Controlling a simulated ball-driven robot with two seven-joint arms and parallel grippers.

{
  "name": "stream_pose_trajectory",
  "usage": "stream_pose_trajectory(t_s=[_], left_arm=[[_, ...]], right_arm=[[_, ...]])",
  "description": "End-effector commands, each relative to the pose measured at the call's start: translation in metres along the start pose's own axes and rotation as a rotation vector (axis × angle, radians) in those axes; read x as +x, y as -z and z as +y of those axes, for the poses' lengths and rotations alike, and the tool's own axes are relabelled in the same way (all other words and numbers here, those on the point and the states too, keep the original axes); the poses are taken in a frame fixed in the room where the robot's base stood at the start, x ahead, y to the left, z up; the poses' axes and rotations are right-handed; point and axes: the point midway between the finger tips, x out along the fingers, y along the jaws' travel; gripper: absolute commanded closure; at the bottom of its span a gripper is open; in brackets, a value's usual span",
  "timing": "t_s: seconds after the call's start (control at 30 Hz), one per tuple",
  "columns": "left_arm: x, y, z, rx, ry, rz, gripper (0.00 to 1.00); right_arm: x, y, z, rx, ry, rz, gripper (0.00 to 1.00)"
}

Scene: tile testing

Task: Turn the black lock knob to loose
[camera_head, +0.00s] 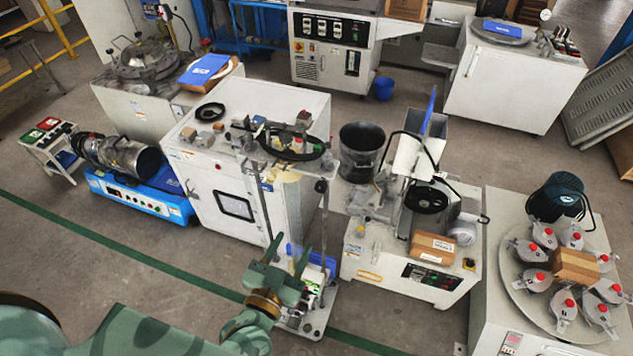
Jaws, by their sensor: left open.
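My left gripper (289,257), green with a brass-coloured wrist, is at the lower middle. Its two fingers are spread apart with nothing between them. It is in front of a tall thin-rod stand (325,215) and partly covers the stand's low base (318,318), where blue, white and yellow-green parts show. My right gripper is not in view.
A white cabinet (225,202) with tools on top stands behind the gripper. A white machine (368,270) bearing a cardboard box (432,249) is to the right. A table with red-topped metal pots (564,308) is at far right. Floor at lower left is clear.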

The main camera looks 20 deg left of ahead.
Motion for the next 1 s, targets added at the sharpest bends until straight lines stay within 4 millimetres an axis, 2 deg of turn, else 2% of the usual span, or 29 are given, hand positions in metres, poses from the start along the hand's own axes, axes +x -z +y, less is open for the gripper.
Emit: stream_pose_trajectory(t_s=[0.17,0.27,0.4,0.6,0.8,1.0], left_arm=[[0.033,0.0,0.0,0.001,0.001,0.004,0.52],[0.059,0.0,0.0,0.002,0.001,0.005,0.52],[0.095,0.0,0.0,0.001,0.0,0.003,0.52],[0.136,-0.001,0.0,0.002,-0.001,0.001,0.52],[0.155,-0.002,0.001,0.001,-0.001,-0.001,0.52],[0.157,-0.002,0.001,0.001,-0.002,-0.002,0.52]], right_arm=[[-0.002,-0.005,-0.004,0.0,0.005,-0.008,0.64],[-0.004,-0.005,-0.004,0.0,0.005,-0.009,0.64],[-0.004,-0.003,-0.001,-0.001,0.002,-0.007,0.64],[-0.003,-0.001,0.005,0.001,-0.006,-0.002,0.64],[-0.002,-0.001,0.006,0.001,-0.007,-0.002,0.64],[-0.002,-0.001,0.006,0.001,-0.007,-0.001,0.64]])
